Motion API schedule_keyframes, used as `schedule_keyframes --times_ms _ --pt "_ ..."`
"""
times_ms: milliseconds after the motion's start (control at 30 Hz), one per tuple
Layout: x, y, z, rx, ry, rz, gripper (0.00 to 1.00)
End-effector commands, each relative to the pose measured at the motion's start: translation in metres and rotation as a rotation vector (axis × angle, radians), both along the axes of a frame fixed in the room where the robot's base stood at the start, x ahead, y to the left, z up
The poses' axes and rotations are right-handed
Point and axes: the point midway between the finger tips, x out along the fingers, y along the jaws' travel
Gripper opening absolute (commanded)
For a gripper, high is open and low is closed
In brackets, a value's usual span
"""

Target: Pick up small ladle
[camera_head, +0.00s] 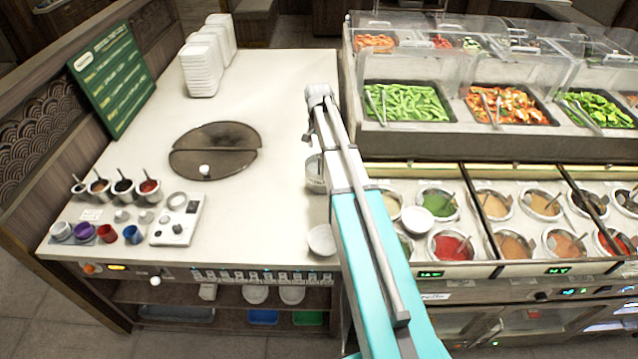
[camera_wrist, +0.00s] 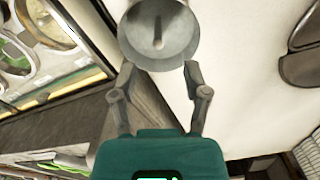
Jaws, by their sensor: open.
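In the wrist view my gripper (camera_wrist: 159,68) is open and empty, with its two fingers apart. A round grey metal pot (camera_wrist: 135,45) lies just beyond the fingertips. A thin dark upright shape (camera_wrist: 158,30) shows inside it, perhaps the small ladle; I cannot tell for sure. In the head view a pale round pot (camera_head: 314,178) stands on the counter, partly hidden behind my arm; it may be the same pot. Several small cups with thin handles, such as the red sauce cup (camera_head: 149,188), stand at the left.
A pale bowl (camera_head: 321,240) sits near the counter's front edge. A split dark round plate (camera_head: 213,150) lies mid-counter. A glass-covered food bar with sauce wells (camera_head: 450,245) fills the right. White stacked containers (camera_head: 200,68) stand at the back.

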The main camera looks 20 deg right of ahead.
Motion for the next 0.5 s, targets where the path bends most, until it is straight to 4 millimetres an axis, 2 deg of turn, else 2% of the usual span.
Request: schedule_keyframes --times_ms 33,200,500 --pt "0.0 0.0 -0.008 0.0 0.0 0.0 0.6" --pt "0.0 0.0 -0.02 0.0 0.0 0.0 0.6" --pt "0.0 -0.001 -0.027 0.0 0.0 -0.001 0.6"
